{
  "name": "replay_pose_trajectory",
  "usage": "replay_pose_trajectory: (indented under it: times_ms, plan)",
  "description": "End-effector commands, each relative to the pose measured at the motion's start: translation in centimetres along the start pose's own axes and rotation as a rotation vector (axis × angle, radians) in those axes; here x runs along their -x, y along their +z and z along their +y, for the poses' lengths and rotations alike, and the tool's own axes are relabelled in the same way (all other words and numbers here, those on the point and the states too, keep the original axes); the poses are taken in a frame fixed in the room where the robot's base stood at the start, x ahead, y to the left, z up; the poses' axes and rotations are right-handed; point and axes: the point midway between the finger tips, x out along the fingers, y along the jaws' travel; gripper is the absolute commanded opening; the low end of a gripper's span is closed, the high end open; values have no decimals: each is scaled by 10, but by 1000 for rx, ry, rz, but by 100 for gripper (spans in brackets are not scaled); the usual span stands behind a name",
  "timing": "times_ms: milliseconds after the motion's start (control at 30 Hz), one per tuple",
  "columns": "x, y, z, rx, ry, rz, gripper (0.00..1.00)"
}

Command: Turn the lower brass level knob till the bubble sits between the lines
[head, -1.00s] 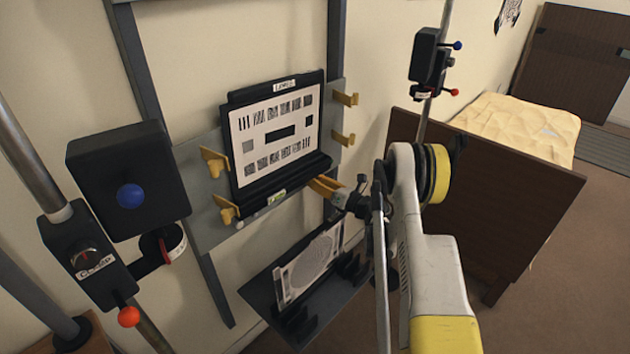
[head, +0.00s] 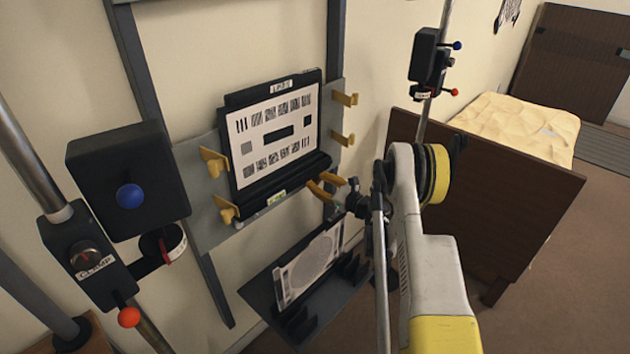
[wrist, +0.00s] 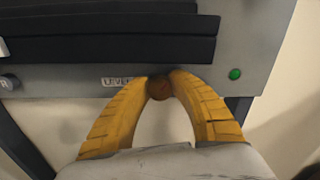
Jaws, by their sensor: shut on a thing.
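The brass level knob (wrist: 160,88) shows in the wrist view, on the grey bar (wrist: 255,40) right of the LEVEL label (wrist: 118,81). My gripper (wrist: 160,78) has its two yellow fingers closed on the knob from either side. In the head view my gripper (head: 313,185) reaches the lower right edge of the chart holder. A small green-tinted vial (head: 276,198) sits under the chart. It is too small to tell where its bubble stands. The knob is hidden behind the fingers in the head view.
A black holder with a test chart (head: 248,157) is on the wall frame, with yellow hooks (head: 345,98) beside it. Below is a shelf with a second, round-patterned panel (head: 312,262). A black clamp box (head: 130,180) stands left. A green button (wrist: 235,73) is right of the knob.

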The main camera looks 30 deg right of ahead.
Motion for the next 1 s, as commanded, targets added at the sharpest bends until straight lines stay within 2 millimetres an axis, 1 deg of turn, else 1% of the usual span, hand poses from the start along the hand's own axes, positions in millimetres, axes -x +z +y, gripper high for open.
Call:
replay_pose_trajectory:
  times_ms: [200, 667, 700, 733, 767, 1000]
  plan:
    - [0, 0, 0, 57, 0, 1, 0]
    - [0, 0, 0, 69, 0, 1, 0]
    - [0, 0, 0, 69, 0, 1, 32]
    - [0, 0, 0, 69, 0, 1, 41]
    - [0, 0, 0, 69, 0, 1, 48]
    - [0, 0, 0, 68, 0, 0, 48]
